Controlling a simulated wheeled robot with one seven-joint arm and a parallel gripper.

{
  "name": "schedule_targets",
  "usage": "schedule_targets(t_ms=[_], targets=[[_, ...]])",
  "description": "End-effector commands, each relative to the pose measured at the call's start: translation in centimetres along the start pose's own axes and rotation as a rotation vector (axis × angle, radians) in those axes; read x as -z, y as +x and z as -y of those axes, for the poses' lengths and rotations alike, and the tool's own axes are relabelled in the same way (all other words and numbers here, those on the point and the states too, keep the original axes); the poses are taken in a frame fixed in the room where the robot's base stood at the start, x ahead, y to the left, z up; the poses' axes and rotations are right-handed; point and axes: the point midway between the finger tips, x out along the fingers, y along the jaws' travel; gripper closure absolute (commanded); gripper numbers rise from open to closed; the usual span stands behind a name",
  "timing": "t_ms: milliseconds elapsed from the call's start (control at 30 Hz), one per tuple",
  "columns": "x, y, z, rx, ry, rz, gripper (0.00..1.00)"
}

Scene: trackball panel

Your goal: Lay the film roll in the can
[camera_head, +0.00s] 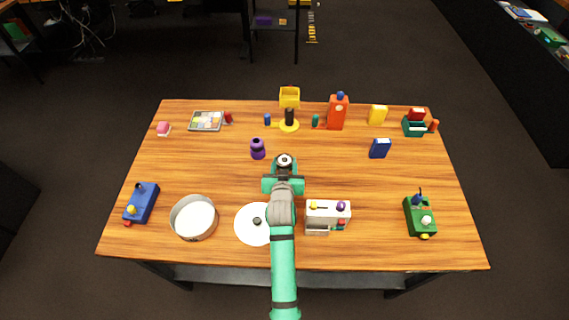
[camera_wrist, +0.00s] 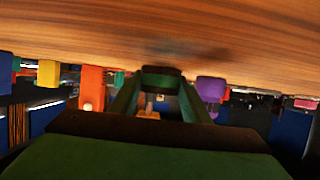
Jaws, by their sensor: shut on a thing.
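The film roll (camera_head: 285,160) looks like a small dark cylinder with a pale ring on its top end. My gripper (camera_head: 285,173) is shut on it near the middle of the table. In the wrist view the roll (camera_wrist: 161,76) shows as a dark shape between the fingertips, close to the wood; whether it touches the wood I cannot tell. The can (camera_head: 174,220) is a round, open grey tin at the front left, with a pale inside. A white round lid (camera_head: 247,232) with a black knob lies right of the can, partly behind my arm.
A grey box with knobs (camera_head: 327,215) stands just right of my arm. A purple piece (camera_head: 257,149) stands left of the gripper. A yellow stand with a black post (camera_head: 289,122) and a red-orange box (camera_head: 337,113) are behind. A blue box (camera_head: 141,203) is left of the can.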

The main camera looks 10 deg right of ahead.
Motion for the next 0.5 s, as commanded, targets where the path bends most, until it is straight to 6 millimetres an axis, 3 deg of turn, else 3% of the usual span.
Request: schedule_targets(t_ms=[67,100,167,500], targets=[[-0.21,0.07,0.0,0.0,0.0,0.0,0.79],[-0.19,0.07,0.0,0.0,0.0,0.0,0.5],[-0.17,0.07,0.0,0.0,0.0,0.0,0.38],[0.07,0.0,-0.21,-0.002,0.001,0.0,0.38]])
